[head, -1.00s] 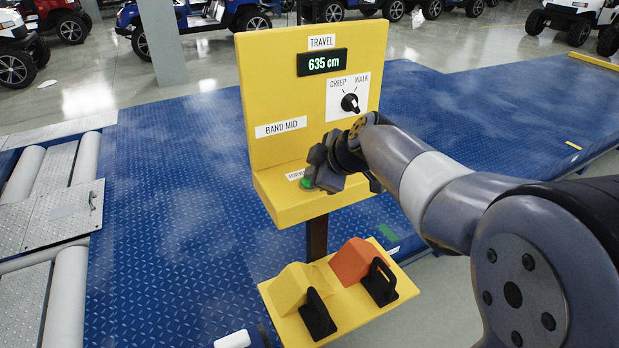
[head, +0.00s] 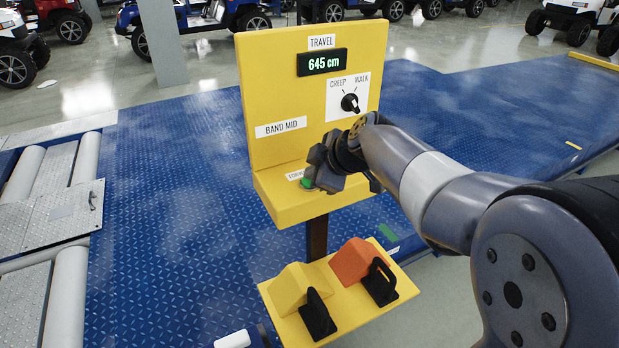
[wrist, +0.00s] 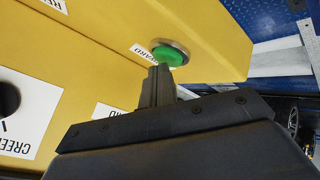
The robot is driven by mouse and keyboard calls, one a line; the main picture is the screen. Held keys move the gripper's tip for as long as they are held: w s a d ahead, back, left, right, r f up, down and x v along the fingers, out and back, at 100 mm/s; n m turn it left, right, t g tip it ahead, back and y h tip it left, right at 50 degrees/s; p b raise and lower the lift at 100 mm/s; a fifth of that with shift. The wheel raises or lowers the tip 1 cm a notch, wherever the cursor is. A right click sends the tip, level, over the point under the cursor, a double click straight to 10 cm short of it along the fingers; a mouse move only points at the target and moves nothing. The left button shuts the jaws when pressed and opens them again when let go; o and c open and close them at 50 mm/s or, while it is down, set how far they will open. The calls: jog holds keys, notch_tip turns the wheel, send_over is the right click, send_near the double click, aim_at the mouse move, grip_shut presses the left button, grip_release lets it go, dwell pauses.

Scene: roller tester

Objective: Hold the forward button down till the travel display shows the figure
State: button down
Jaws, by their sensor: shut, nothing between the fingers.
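The yellow control panel (head: 262,90) stands in the middle of the head view. Its travel display (head: 322,62) reads 645 cm in green. The green forward button (head: 306,183) sits on the lower ledge, partly hidden by my gripper (head: 313,182); its label is partly covered. In the wrist view the green button (wrist: 168,56) shows in its metal ring, and the shut, empty fingertips of my gripper (wrist: 160,70) meet its near edge. They appear to touch it; how far it is pressed I cannot tell.
A black knob (head: 350,103) sits below the CREEP and WALK marks. A BAND MID label (head: 281,127) is at its left. Below, a yellow shelf (head: 350,322) holds a yellow and an orange wedge with black handles. Rollers (head: 68,295) lie at the left.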

dwell(0.8)
jog(key=shift+r+p, duration=0.3)
jog(key=shift+r, duration=0.55)
jog(key=shift+r+p, duration=1.4)
jog(key=shift+r, duration=1.1)
jog(key=shift+f, duration=0.1)
notch_tip(320, 180, down, 2)
jog(key=shift+f+b, duration=0.1)
jog(key=shift+b, duration=0.65)
jog(key=shift+r+p, duration=0.3)
jog(key=shift+p, duration=0.35)
jog(key=shift+r+p, duration=0.15)
jog(key=shift+p, duration=0.75)
jog(key=shift+p, duration=0.85)
